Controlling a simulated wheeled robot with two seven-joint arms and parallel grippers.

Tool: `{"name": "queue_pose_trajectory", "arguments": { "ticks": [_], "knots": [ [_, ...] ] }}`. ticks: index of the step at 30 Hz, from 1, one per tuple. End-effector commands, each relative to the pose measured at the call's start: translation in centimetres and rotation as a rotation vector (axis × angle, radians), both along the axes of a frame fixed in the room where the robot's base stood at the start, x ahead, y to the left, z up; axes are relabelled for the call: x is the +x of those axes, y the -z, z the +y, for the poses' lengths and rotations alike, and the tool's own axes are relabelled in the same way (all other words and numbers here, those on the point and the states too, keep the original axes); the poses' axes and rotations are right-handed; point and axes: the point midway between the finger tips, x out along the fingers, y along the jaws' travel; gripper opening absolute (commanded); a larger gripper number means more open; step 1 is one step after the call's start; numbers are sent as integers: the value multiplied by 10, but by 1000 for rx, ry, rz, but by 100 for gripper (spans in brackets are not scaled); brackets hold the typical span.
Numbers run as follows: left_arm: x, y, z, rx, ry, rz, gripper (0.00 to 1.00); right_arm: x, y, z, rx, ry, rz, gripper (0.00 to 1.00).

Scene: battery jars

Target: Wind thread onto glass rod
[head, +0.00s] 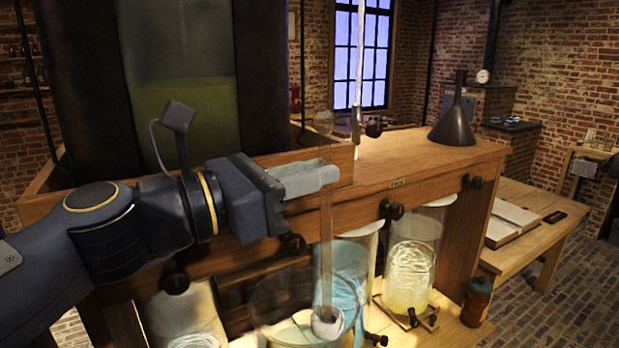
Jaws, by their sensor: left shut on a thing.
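My left gripper (322,176) reaches in from the left and is shut on a thin, clear glass rod (326,250). The rod stands upright, with a rounded top above the jaws and its lower part reaching down in front of the wooden frame. A whitish, ring-like lump (327,322) shows at the rod's lower end, over a wide glass jar (262,290). I cannot tell whether this lump is thread, or whether it is around the rod or behind it. No separate strand of thread is clear. My right gripper is out of view.
A blue-filled jar (352,262) and a jar with yellowish contents (408,283) stand under the wooden frame (440,160), which has dark knobs. A dark funnel (455,120) stands on top. A red-brown small jar (476,300) is at the right. An open book lies on the side table.

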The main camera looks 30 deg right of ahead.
Motion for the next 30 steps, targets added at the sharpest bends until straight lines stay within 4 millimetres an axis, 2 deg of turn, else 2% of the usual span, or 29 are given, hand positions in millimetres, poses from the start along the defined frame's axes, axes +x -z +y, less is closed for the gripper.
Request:
{"name": "queue_pose_trajectory", "arguments": {
  "ticks": [1, 3, 15, 30],
  "knots": [
    [0, -13, 0, -1, 0, 0, 0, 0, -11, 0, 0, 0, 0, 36],
    [0, -21, 0, -1, 0, 0, 0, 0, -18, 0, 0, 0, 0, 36],
    [0, -62, 0, 0, 1, 0, 0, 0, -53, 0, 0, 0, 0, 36],
    [-4, -64, 0, 0, 1, -1, 0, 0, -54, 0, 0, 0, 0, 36]
  ]
}}
